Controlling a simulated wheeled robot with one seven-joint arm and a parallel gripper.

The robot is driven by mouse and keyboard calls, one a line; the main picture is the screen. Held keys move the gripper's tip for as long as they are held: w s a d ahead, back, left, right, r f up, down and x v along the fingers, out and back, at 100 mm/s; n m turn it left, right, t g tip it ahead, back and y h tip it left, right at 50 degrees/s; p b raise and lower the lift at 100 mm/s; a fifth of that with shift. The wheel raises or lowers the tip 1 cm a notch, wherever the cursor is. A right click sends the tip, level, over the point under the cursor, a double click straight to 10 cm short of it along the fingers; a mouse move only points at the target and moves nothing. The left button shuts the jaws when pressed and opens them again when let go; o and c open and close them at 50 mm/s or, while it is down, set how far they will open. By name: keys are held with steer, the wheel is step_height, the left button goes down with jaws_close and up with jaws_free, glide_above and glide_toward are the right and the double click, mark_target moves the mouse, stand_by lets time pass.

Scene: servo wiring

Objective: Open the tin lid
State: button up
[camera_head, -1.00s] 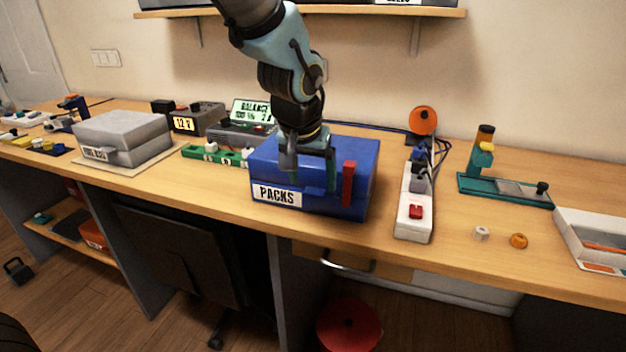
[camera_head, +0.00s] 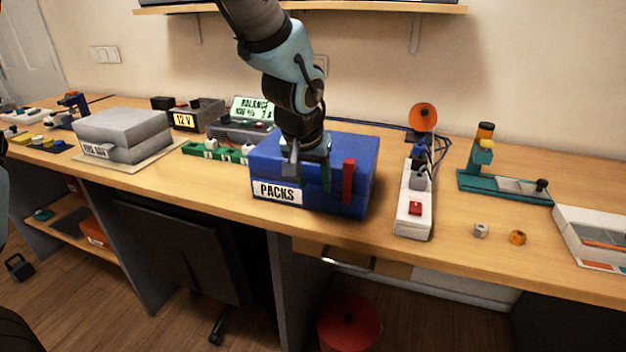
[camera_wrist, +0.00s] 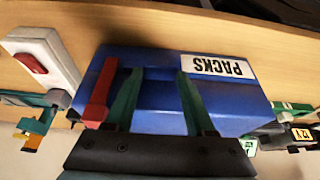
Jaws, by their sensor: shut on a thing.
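The blue tin (camera_head: 350,200) labelled PACKS stands on the bench with a red upright piece (camera_head: 348,182) on its front. Its blue lid (camera_head: 355,150) looks down on the body. My gripper (camera_head: 312,180) is at the lid's front edge, pointing down, its green fingers either side of a blue tab on the lid's front. In the wrist view the fingers (camera_wrist: 157,98) flank this blue part of the tin (camera_wrist: 160,65), shut on it. The tab is largely hidden by the fingers in the head view.
A white power strip (camera_head: 414,205) stands close to the tin's right. A green terminal strip (camera_head: 215,152) and a grey box (camera_head: 125,135) are to its left. A nut (camera_head: 480,231) and an orange piece (camera_head: 517,237) lie at the right. A shelf (camera_head: 300,13) hangs above.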

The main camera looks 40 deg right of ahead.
jaws_close()
stand_by(0.4)
